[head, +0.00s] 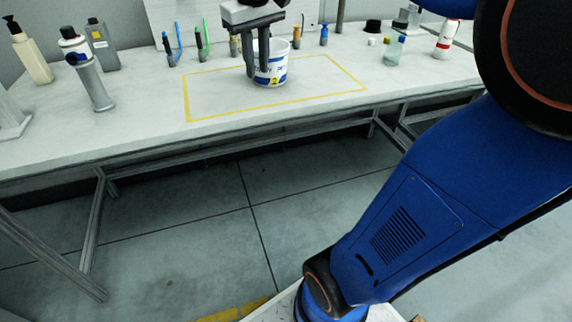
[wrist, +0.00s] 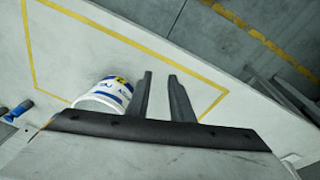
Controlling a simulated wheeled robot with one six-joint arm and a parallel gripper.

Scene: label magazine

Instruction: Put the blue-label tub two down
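The blue-label tub (head: 273,67) is a white open tub with blue print and a yellow patch. In the head view it stands upright on the bench, within the yellow-outlined area near its back line. It also shows in the wrist view (wrist: 112,92), left of my fingers and partly hidden by the gripper body. My gripper (head: 257,76) points down in front of and left of the tub, covering part of it. In the wrist view my gripper (wrist: 160,78) has a clear gap between its fingers, with only bare bench in it. Whether a finger touches the tub, I cannot tell.
A yellow outline (head: 187,97) marks a mostly bare patch on the bench (head: 140,128). Pens and small bottles stand along the back. A grey bottle (head: 88,75) and cream pump bottle (head: 30,52) stand left. A white bottle with red (head: 446,40) stands right.

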